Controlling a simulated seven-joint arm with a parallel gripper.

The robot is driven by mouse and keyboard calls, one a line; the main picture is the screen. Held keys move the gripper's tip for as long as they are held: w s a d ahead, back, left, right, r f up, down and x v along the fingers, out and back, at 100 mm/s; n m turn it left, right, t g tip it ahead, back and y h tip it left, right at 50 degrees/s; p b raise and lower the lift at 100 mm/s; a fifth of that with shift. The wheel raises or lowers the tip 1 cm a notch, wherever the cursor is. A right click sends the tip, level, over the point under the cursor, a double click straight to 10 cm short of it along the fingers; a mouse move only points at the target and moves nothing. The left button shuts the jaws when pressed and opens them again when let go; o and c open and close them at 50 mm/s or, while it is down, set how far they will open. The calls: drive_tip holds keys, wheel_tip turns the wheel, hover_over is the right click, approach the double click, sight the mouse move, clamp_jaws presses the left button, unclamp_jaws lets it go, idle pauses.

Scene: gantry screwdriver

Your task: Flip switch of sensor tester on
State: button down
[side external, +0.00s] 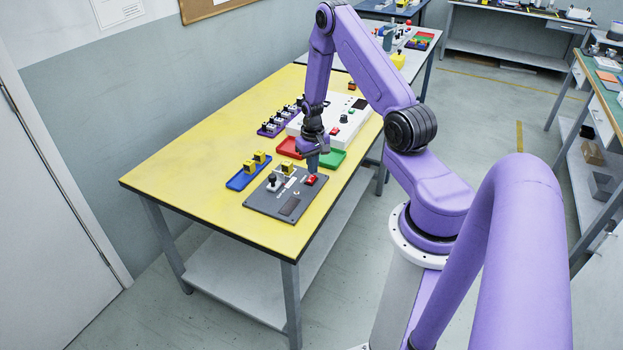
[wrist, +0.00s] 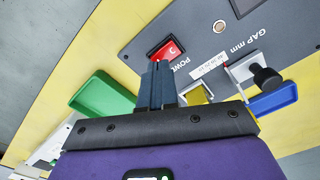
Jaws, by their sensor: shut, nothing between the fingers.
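The sensor tester is a dark grey panel (side external: 262,204) on the near part of the yellow table; its face (wrist: 205,30) also shows in the wrist view. Its red rocker switch (side external: 310,181) sits at the panel's right side, and shows in the wrist view (wrist: 172,49) in a dark frame beside the word POWER. My gripper (side external: 313,168) is shut and empty, pointing down at the switch. In the wrist view its fingertips (wrist: 158,66) overlap the switch's lower edge. I cannot tell whether they touch it. The fingers hide part of the switch.
The tester carries a black knob (wrist: 266,78) and a yellow block (wrist: 196,95). A blue tray (side external: 236,184) with yellow blocks lies left of it. Red (side external: 288,146) and green (side external: 334,158) trays lie behind, near a white device (side external: 350,113). The table's left part is clear.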

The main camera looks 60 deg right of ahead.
sight(312, 177)
drive_tip(key=shift+f, duration=0.9)
idle(0.8)
drive_tip(key=shift+r, duration=3.5)
